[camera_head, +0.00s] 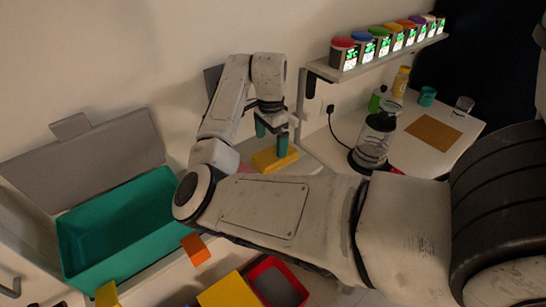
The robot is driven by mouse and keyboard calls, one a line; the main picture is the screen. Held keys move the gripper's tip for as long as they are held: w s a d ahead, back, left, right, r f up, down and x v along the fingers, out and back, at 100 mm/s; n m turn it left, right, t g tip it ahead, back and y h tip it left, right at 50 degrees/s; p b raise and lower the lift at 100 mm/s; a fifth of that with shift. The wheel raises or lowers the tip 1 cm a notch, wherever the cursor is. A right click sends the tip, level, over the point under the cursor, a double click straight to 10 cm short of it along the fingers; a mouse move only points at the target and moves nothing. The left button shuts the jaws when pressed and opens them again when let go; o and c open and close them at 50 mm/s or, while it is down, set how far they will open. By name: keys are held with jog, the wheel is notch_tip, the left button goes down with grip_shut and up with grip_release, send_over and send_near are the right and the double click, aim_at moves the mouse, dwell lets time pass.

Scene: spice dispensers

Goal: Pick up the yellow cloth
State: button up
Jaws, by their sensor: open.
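The yellow cloth (268,163) appears as a flat, folded-looking yellow shape on a light surface near the middle of the view. My gripper (271,145) points down over it, with two teal fingers apart. The right fingertip overlaps the cloth's upper edge in the picture; I cannot tell whether it touches. No cloth shows lifted between the fingers. My own forearm crosses in front and hides the area below the cloth.
A teal bin (120,220) with a raised grey lid (85,170) stands at left. A shelf (385,60) of several spice dispensers is at upper right. Below it, a table holds a glass appliance (372,145) and a tan mat (433,134). A red-rimmed box (298,284) is at the bottom.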

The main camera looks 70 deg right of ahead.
aim_at(275, 153)
jog(key=f+b, duration=0.1)
jog(key=f, duration=0.1)
jog(key=s+f+b, duration=0.1)
jog(key=f+b, duration=0.1)
jog(key=shift+d+f, duration=0.2)
jog(key=shift+f, duration=0.2)
jog(key=shift+f+b, duration=0.45)
jog(key=shift+f, duration=0.05)
jog(key=shift+s+r, duration=0.1)
jog(key=c, duration=1)
